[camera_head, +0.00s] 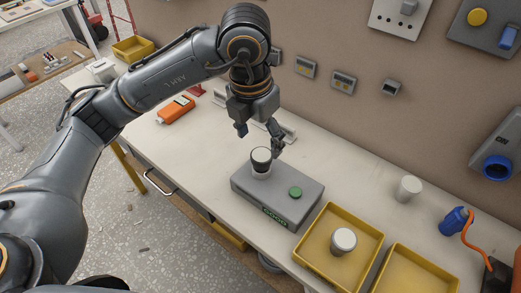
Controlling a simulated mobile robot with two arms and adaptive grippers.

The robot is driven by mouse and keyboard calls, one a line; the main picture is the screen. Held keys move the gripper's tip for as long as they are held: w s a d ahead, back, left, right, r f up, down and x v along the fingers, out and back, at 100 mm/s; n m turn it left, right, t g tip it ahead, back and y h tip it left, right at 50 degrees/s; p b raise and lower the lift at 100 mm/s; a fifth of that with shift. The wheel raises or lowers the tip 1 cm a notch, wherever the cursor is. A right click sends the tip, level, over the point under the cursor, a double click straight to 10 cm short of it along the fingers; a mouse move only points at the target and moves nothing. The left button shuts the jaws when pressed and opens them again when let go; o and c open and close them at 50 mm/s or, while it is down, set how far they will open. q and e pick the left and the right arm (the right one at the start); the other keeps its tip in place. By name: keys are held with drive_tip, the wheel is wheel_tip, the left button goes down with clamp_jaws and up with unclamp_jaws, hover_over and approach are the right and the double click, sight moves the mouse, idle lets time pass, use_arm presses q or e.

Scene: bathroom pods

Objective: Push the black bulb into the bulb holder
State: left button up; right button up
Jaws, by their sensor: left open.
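The black bulb (261,157), dark with a pale top, stands upright at the left part of a grey box (301,207) on the bench. My left gripper (260,141) hangs from above, just over and behind the bulb. Its fingers are spread apart with nothing between them, and one finger comes close to the bulb's right side. I cannot tell if it touches. My right gripper is not in view.
A green button (295,192) is on the box's right side. A yellow tray (324,267) with a white-topped bulb (343,241) stands to the right, beside another yellow tray (411,272). A white cylinder (409,188) and blue tool (455,220) stand further right. An orange device (176,109) lies left.

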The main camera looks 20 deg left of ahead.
sight(257, 159)
use_arm(q)
drive_tip(key=r, duration=0.4)
drive_tip(key=shift+s+a+r, duration=0.1)
drive_tip(key=shift+s+r, duration=0.2)
drive_tip(key=shift+r, duration=0.1)
